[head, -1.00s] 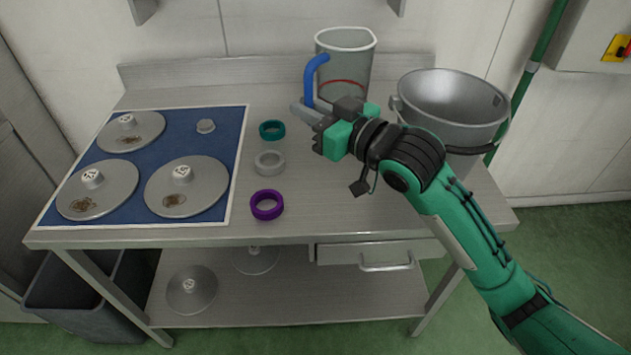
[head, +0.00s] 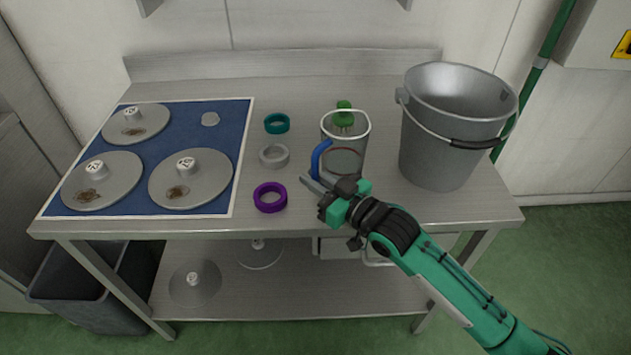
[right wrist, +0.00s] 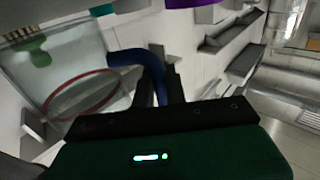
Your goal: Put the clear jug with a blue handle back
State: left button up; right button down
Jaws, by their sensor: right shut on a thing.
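The clear jug with a blue handle (head: 345,158) is upright over the right half of the steel bench, left of the bucket. It has a red ring mark low on its wall. My right gripper (head: 318,184) is shut on the blue handle (head: 320,158), at the jug's front left. In the right wrist view the blue handle (right wrist: 142,62) runs down between the fingers, with the clear wall (right wrist: 75,75) to its left. I cannot tell whether the jug's base touches the bench. My left gripper is not in view.
A metal bucket (head: 445,150) stands close right of the jug. The back of the bench is clear.

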jog(key=shift+f, duration=0.3)
jog(key=shift+f, duration=0.15)
jog(key=c, duration=1.4)
grip_release()
jog(key=shift+c, duration=0.2)
